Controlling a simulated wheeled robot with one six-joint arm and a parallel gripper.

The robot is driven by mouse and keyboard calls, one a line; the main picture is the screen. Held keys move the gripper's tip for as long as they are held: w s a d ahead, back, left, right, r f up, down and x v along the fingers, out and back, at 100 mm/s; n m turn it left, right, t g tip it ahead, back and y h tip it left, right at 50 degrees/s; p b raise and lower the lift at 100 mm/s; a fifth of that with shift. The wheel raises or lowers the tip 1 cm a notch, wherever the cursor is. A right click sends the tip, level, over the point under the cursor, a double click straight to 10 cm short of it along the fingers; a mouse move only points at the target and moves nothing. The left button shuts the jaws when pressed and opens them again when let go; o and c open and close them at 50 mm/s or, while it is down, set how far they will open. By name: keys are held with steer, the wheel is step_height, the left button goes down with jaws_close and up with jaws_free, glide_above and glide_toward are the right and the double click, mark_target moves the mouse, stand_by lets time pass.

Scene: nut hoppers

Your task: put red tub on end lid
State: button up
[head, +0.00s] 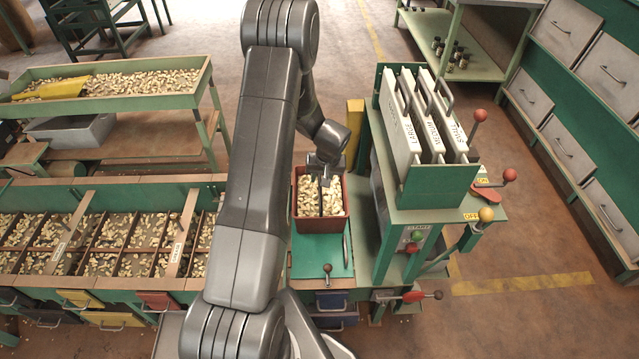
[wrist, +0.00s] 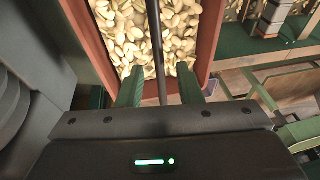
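The red tub (head: 297,222), filled with pale nuts, is at the far end of a green-topped unit in the middle of the head view. It also shows in the wrist view (wrist: 207,45). A dark handle bar (wrist: 157,40) runs across its middle. The green top (head: 318,258), possibly the end lid, lies in front of the tub; I cannot tell whether the tub rests on it. My gripper (wrist: 159,82) is over the tub's edge, its green fingers apart on either side of the bar, with gaps showing. In the head view, my arm partly hides it.
A machine frame with white labelled plates (head: 402,120) and ball-ended levers (head: 480,116) stands close to the right. Hoppers of nuts (head: 100,240) fill the left. A red-handled lever (head: 414,296) sticks out at front right. Open floor (head: 530,240) lies further right.

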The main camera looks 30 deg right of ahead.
steer(key=v, duration=0.6)
steer(key=shift+r, duration=0.2)
steer(key=shift+a, duration=0.1)
